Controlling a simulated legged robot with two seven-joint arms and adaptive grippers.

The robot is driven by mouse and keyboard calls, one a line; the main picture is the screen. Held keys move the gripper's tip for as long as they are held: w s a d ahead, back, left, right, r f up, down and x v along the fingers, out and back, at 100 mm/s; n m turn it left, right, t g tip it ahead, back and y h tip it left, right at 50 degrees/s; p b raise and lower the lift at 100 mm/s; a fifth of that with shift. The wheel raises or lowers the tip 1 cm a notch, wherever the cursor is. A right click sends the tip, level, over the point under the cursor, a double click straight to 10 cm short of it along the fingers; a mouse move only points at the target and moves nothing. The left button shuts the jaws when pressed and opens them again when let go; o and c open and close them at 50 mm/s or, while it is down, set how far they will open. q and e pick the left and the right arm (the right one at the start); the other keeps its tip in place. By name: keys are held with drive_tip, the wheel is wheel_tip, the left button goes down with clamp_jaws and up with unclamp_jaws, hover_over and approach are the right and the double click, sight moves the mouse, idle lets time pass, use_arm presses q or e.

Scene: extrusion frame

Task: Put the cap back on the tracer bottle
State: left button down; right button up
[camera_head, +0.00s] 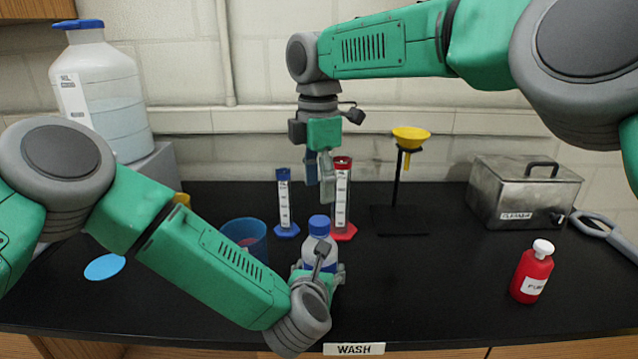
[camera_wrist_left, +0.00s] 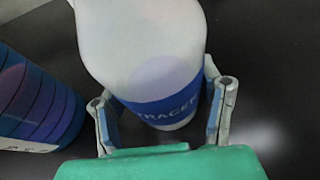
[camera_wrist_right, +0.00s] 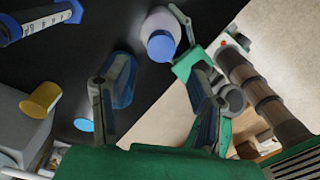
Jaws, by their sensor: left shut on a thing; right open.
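The tracer bottle (camera_head: 320,246) is white with a blue label and stands upright near the front of the black bench. A blue cap (camera_head: 319,224) sits on its top; I cannot tell how tight it is. The cap also shows in the right wrist view (camera_wrist_right: 161,46). My left gripper (camera_head: 322,270) is shut around the bottle's lower body, with a finger on each side of the label (camera_wrist_left: 170,105) in the left wrist view. My right gripper (camera_head: 322,194) points down above and slightly behind the cap. Its fingers (camera_wrist_right: 165,100) are apart with nothing between them.
A blue cup (camera_head: 246,235) stands close left of the bottle. Blue (camera_head: 285,208) and red (camera_head: 342,200) graduated cylinders stand behind. A yellow funnel on a stand (camera_head: 410,138), a metal box (camera_head: 520,192) and a red bottle (camera_head: 532,272) are to the right. The front middle-right bench is clear.

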sight(319, 220)
drive_tip(key=shift+f, duration=4.05)
clamp_jaws()
